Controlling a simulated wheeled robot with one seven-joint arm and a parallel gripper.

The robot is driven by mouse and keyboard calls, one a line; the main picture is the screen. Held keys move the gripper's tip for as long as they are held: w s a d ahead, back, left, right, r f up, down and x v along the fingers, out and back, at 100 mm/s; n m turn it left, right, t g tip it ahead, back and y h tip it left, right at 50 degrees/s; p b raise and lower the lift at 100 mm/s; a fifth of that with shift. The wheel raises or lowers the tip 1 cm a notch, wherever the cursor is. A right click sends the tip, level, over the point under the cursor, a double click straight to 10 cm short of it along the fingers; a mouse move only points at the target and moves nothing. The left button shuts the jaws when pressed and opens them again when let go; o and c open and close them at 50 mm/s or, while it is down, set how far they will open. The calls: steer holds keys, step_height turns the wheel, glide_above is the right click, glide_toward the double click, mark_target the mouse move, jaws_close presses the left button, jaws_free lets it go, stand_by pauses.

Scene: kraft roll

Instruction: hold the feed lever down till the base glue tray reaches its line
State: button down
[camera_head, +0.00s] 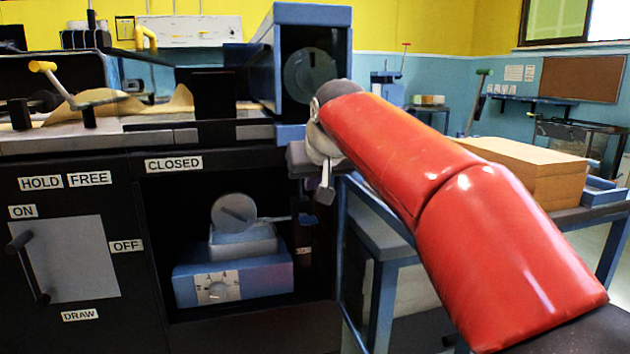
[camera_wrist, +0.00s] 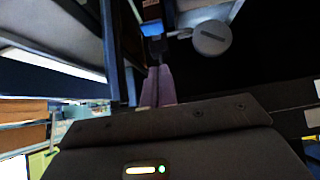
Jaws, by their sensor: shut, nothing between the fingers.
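My gripper (camera_head: 325,190) hangs at the right front edge of the black machine, below the red arm cover. In the wrist view its two narrow fingers (camera_wrist: 157,85) are together with nothing between them. A small dark piece with a blue part (camera_wrist: 152,28) lies just beyond the tips; I cannot tell whether it is the feed lever or whether they touch. In the open lower bay, a blue unit (camera_head: 250,280) carries a grey tray-like box (camera_head: 243,243) and a slotted disc (camera_head: 234,213). Its pale dial (camera_head: 217,287) is too small to read. No marked glue line is discernible.
A blue housing (camera_head: 312,30) with another round disc stands above the gripper. A yellow-ended handle (camera_head: 42,67) and a black handle (camera_head: 30,268) are at left. A blue-framed table (camera_head: 385,240) with cardboard stacks (camera_head: 530,175) stands close at right.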

glide_above(305, 219)
steer(key=s, duration=0.3)
step_height(305, 219, down, 4)
steer(key=shift+w+d+f+b, duration=0.1)
steer(key=shift+d+f+b, duration=0.1)
steer(key=shift+f, duration=0.5)
steer(key=shift+w+d+f+b, duration=0.1)
steer(key=shift+f+b, duration=0.15)
steer(key=shift+f, duration=0.4)
steer(key=shift+d+f+b, duration=0.1)
steer(key=shift+f+b, duration=0.1)
steer(key=shift+f, duration=0.5)
steer(key=shift+f, duration=0.1)
